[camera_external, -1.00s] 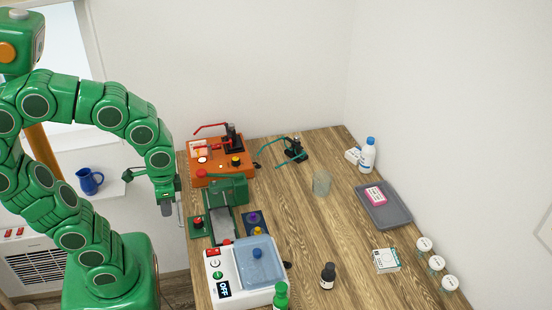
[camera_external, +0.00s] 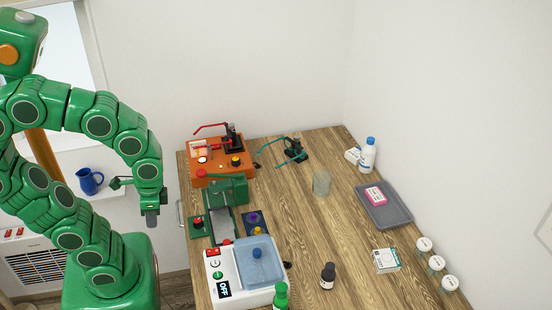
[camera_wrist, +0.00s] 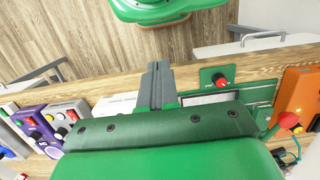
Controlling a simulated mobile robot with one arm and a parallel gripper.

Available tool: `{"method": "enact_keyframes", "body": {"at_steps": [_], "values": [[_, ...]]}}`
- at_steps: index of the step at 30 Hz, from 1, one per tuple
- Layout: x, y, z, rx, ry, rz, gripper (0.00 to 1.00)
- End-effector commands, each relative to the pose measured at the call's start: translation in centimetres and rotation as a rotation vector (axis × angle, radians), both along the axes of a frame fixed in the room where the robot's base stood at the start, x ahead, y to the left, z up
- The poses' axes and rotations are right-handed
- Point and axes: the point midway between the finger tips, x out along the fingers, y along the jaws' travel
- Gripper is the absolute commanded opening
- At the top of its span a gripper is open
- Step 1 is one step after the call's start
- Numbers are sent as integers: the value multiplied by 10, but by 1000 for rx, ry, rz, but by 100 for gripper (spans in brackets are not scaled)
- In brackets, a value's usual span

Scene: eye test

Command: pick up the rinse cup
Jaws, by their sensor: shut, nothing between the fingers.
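The likely rinse cup is a clear, empty-looking glass (camera_external: 321,183) standing upright on the wooden table, right of the green machine in the external view. I do not see it in the wrist view. My gripper (camera_external: 152,222) points down off the table's left edge, well to the left of the glass and apart from it. In the wrist view my gripper (camera_wrist: 157,68) has its grey fingers together with nothing between them.
The table (camera_external: 300,235) holds an orange box (camera_external: 222,174), a green machine (camera_external: 240,190), a white bath with blue lid (camera_external: 240,285) and a dark bottle (camera_external: 328,277). A grey tray (camera_external: 396,213) and white bottle (camera_external: 367,155) stand right. Wood around the glass is clear.

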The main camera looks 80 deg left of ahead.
Motion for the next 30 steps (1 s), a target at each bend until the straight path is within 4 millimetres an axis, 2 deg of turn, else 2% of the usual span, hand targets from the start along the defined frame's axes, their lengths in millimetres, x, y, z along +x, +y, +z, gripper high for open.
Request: {"method": "enact_keyframes", "body": {"at_steps": [11,30], "values": [[0,0,0,0,0,0,0],[0,0,0,0,0,0,96]]}}
